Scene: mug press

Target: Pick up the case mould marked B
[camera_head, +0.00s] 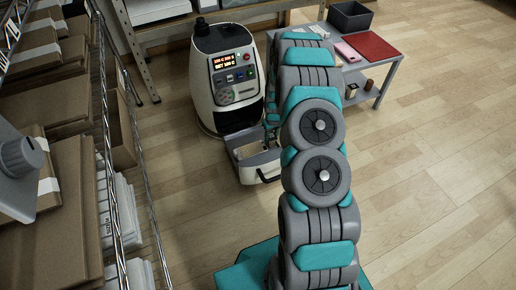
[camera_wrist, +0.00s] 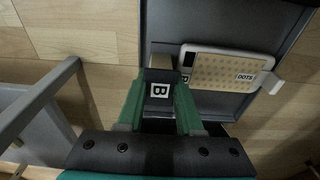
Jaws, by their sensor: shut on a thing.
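The case mould marked B (camera_wrist: 159,91) is a dark block with a white label bearing a black B, in the middle of the wrist view. My gripper (camera_wrist: 160,84) has its green fingers on both sides of the mould and is shut on it. The mould is over or on the dark grey surface of the small side table (camera_wrist: 215,20); I cannot tell if it touches it. In the head view my arm hides the gripper and the mould.
A flat case with a dotted pattern marked DOTS (camera_wrist: 228,69) lies close to the right of the mould. The white press (camera_head: 225,80) with a lit display stands left of my arm. The table also bears a black bin (camera_head: 350,17) and a red sheet (camera_head: 372,46). Shelves with boxes (camera_head: 60,80) line the left.

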